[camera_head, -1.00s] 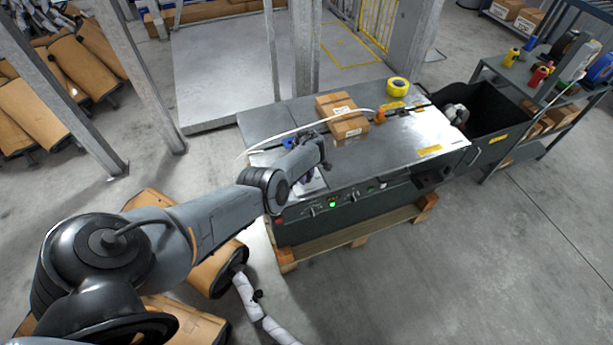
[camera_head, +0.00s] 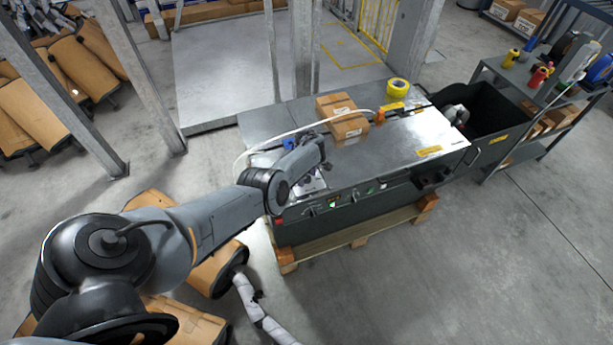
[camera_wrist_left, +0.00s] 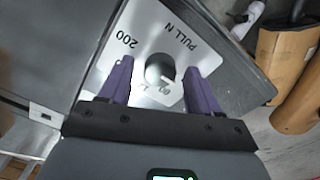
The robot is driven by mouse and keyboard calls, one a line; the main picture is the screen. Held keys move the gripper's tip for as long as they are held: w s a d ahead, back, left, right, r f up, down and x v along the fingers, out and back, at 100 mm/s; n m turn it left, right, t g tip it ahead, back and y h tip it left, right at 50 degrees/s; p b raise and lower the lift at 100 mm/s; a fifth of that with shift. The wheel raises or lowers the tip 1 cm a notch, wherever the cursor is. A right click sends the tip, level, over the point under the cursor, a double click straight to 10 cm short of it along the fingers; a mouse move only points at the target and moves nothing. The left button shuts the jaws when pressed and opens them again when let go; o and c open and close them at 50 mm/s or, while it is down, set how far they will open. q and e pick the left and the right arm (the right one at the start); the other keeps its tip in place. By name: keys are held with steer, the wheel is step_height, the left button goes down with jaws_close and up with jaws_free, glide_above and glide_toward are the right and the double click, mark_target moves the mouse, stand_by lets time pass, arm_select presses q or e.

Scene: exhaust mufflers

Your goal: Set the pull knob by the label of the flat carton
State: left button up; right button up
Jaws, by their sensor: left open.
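My left gripper (camera_head: 308,180) is over the near left corner of the machine top in the head view. In the left wrist view its purple fingers are open (camera_wrist_left: 158,67). Between them is a dark round knob (camera_wrist_left: 157,66) on a light metal plate (camera_wrist_left: 150,30) printed "PULL N" and "200". A gap shows around the knob; I cannot tell how deep the fingers reach. The flat carton (camera_head: 340,116), brown with white labels, lies on the machine top to the right of and behind the gripper. My right gripper is not in view.
A yellow tape roll (camera_head: 397,87) and an orange piece (camera_head: 379,116) lie near the carton. The bare metal right of the carton is clear. A dark bin (camera_head: 485,115) adjoins at right.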

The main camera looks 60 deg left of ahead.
mark_target(307, 177)
arm_select(q)
step_height(307, 177, up, 10)
steer(key=p, duration=0.5)
steer(key=shift+r, duration=0.2)
steer(key=shift+a, duration=0.1)
